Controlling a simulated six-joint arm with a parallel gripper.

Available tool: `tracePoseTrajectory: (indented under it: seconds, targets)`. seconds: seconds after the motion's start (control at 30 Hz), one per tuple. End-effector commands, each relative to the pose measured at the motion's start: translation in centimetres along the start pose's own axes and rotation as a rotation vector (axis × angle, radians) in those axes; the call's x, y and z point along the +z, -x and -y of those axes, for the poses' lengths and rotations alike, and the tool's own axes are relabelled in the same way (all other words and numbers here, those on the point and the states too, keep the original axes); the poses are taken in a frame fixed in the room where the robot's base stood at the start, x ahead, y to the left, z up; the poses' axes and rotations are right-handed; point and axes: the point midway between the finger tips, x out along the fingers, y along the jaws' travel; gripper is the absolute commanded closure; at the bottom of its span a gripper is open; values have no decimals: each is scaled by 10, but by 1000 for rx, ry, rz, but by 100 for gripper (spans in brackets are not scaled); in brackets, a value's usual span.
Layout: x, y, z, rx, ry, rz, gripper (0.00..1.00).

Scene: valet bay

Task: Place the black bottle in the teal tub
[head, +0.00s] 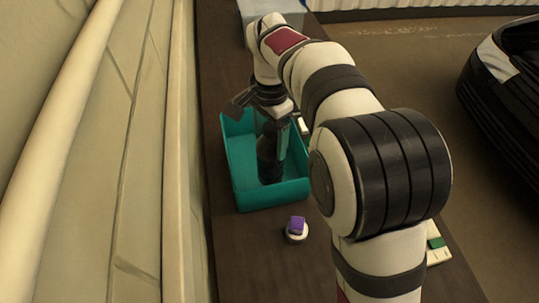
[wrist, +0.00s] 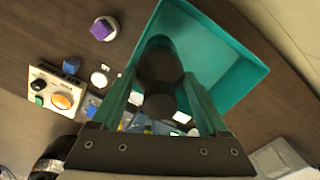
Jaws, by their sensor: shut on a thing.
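The black bottle (head: 268,158) is upright, inside the walls of the teal tub (head: 272,196) in the head view. My gripper (head: 275,132) is over the tub and shut on the bottle's upper part. In the wrist view the bottle (wrist: 158,62) stands between the two greenish fingers of my gripper (wrist: 162,84), and the tub (wrist: 225,45) lies around and behind it. The bottle's base looks low in the tub, but I cannot tell whether it touches the floor. My arm hides part of the tub's right side.
A purple block on a white round base (head: 297,229) is on the dark bench in front of the tub. A white panel with an orange button (wrist: 62,100) and small parts lie beside the tub.

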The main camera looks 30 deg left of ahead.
Motion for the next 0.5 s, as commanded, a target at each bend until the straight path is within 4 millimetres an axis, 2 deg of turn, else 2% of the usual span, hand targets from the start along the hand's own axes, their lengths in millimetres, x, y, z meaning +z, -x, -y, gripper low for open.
tracePoseTrajectory:
  seconds: [0.1, 0.27, 0.4, 0.5]
  targets:
    - [0, -20, 0, 0, -1, 1, 100]
    - [0, -38, 0, 1, 0, 0, 100]
    - [0, -67, -1, 1, 0, 1, 100]
    - [0, -76, 0, -1, -1, 0, 100]
